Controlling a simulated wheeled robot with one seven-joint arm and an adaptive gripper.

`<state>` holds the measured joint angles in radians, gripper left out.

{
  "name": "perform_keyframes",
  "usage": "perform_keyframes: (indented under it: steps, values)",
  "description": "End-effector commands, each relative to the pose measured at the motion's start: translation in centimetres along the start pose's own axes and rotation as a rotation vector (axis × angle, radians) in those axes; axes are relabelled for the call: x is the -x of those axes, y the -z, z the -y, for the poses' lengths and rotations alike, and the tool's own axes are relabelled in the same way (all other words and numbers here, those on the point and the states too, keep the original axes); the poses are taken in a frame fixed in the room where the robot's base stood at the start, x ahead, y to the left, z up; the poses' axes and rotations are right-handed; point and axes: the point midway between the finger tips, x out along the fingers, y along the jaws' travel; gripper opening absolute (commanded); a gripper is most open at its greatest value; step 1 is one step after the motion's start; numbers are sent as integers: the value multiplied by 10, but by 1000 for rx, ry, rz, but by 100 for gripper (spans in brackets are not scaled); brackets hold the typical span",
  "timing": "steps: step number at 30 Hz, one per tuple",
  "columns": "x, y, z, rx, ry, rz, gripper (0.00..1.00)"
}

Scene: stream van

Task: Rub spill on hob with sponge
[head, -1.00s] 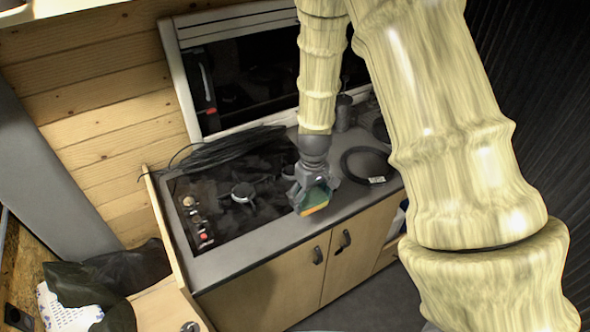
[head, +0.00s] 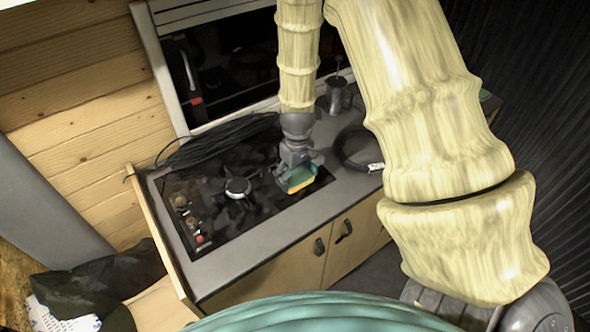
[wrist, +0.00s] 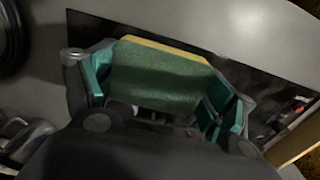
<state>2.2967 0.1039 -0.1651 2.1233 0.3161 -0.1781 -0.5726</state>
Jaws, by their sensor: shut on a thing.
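A green and yellow sponge (head: 301,184) is held in my gripper (head: 298,176) over the right end of the black hob (head: 215,228). In the wrist view the sponge (wrist: 160,77) sits between the two teal finger pads of my gripper (wrist: 158,90), green face toward the camera and yellow along its far edge. I cannot tell whether the sponge touches the hob. The hob has a burner (head: 238,187) to the left of the gripper and knobs at its left end. Its surface looks dark and patchy; I cannot make out a distinct spill.
A bundle of black cable (head: 215,140) lies along the back of the hob. A wooden panel (head: 158,238) edges the counter's left side.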

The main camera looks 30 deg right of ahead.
Motion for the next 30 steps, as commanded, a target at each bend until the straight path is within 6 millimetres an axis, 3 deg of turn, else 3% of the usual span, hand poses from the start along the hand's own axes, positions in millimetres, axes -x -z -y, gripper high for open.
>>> perform_keyframes:
  steps: [16,30]
  values:
    - [-58,1,0,-1,1,2,65]
    - [-59,2,-33,7,0,0,61]
